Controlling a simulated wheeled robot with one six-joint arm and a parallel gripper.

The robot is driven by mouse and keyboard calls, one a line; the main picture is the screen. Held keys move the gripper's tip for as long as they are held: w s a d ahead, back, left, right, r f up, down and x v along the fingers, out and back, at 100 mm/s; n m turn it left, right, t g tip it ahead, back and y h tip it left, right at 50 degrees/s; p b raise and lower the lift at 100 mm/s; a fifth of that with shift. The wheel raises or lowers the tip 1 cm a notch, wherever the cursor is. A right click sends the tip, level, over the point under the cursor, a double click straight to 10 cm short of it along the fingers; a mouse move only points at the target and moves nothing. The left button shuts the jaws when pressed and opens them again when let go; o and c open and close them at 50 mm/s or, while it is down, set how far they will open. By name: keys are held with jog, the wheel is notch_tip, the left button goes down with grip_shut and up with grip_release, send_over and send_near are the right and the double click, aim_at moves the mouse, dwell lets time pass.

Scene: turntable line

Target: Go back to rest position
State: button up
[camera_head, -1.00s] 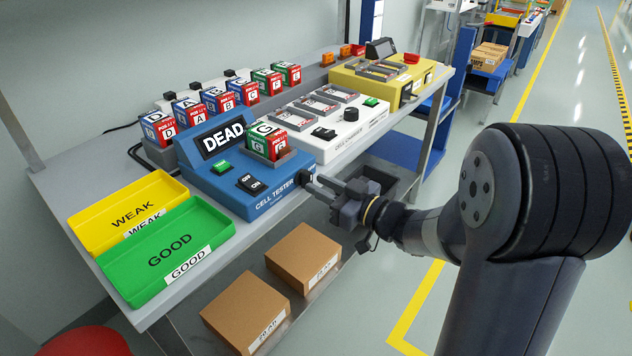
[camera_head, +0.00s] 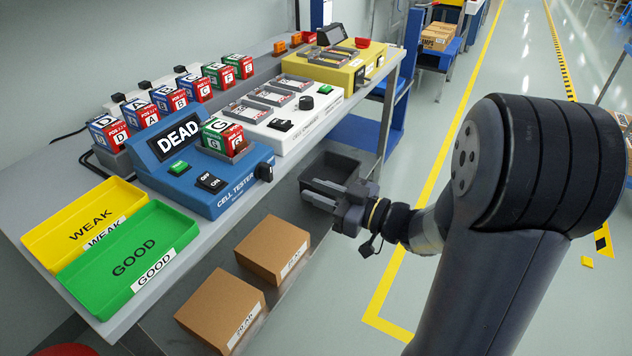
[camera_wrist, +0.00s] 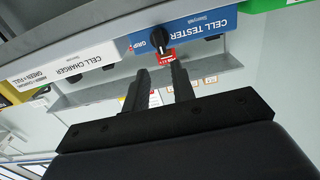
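My gripper (camera_head: 326,192) is in front of the bench edge, to the right of the blue cell tester (camera_head: 190,196), clear of it. In the wrist view my gripper (camera_wrist: 159,84) shows two fingers apart with nothing held between them. The cell tester's black knob (camera_wrist: 160,39) shows beyond the fingertips. The tester's display reads DEAD. A red and green cell block labelled G (camera_head: 222,137) sits in the tester's slot.
A yellow WEAK tray (camera_head: 50,232) and green GOOD tray (camera_head: 85,290) lie empty at the left. Several cell blocks stand behind the tester. A white charger (camera_head: 318,117) is at its right. Cardboard boxes (camera_head: 270,250) and a dark bin (camera_head: 345,165) are below. The floor at right is open.

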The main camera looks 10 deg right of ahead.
aim_at(271, 172)
jog(key=b+x, duration=0.1)
jog(key=x, duration=1)
jog(key=p+v, duration=0.1)
jog(key=v, duration=1)
jog(key=b+x, duration=0.1)
jog(key=x, duration=0.9)
jog(key=shift+w+a, duration=0.25)
jog(key=shift+a, duration=0.1)
jog(key=shift+w+r+m, duration=0.1)
jog(key=shift+r+m, duration=0.05)
jog(key=shift+m, duration=0.25)
jog(key=shift+m+p, duration=0.85)
jog(key=shift+m, duration=0.05)
jog(key=shift+m+p, duration=0.45)
jog(key=shift+m, duration=0.75)
